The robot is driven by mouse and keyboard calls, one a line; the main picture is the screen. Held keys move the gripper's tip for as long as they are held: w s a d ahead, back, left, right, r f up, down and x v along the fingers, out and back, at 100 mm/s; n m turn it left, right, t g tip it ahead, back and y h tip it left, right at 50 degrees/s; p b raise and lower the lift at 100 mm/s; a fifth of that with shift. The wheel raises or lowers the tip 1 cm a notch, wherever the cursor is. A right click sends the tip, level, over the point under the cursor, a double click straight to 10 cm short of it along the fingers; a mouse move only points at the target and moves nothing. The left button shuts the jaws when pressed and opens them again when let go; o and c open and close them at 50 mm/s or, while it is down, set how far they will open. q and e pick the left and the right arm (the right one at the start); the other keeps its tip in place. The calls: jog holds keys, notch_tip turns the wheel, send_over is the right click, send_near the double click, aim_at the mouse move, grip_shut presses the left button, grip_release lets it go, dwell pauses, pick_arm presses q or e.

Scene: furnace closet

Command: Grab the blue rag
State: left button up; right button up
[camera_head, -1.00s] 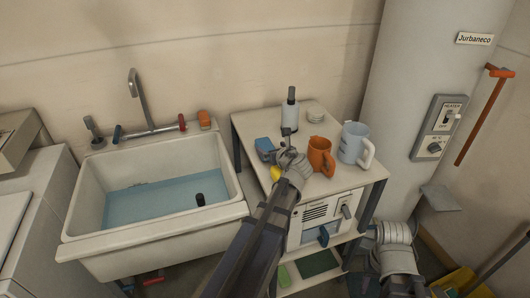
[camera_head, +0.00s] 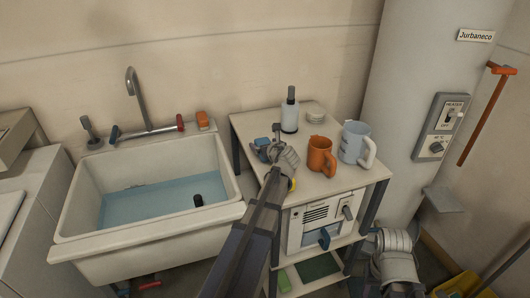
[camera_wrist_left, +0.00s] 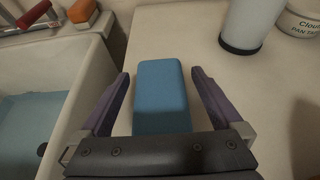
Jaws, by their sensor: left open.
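The blue rag (camera_head: 263,142) looks like a folded, rounded block. It lies on the top of the small white table near its left edge, partly behind my left gripper in the head view. In the left wrist view the blue rag (camera_wrist_left: 161,92) lies lengthwise between the two purple fingers. My left gripper (camera_head: 272,147) is open over the tabletop at the rag. In the wrist view its fingers (camera_wrist_left: 160,76) stand one on each side of the rag, with a gap on both sides. The rag's near end is hidden by the gripper body. My right gripper is not seen.
An orange mug (camera_head: 320,158), a pale blue mug (camera_head: 352,142), a pump bottle (camera_head: 290,112) and a small white tub (camera_head: 316,116) share the tabletop. A yellow thing (camera_head: 291,184) is mostly behind my arm. The water-filled sink (camera_head: 75,215) is to the left.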

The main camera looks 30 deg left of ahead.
aim_at(265, 143)
pick_arm(q)
jog(key=shift+r, duration=0.1)
jog(key=shift+c, duration=0.2)
jog(key=c, duration=1.2)
jog(key=shift+c, duration=0.2)
notch_tip(265, 143, up, 10)
jog(key=p, duration=1)
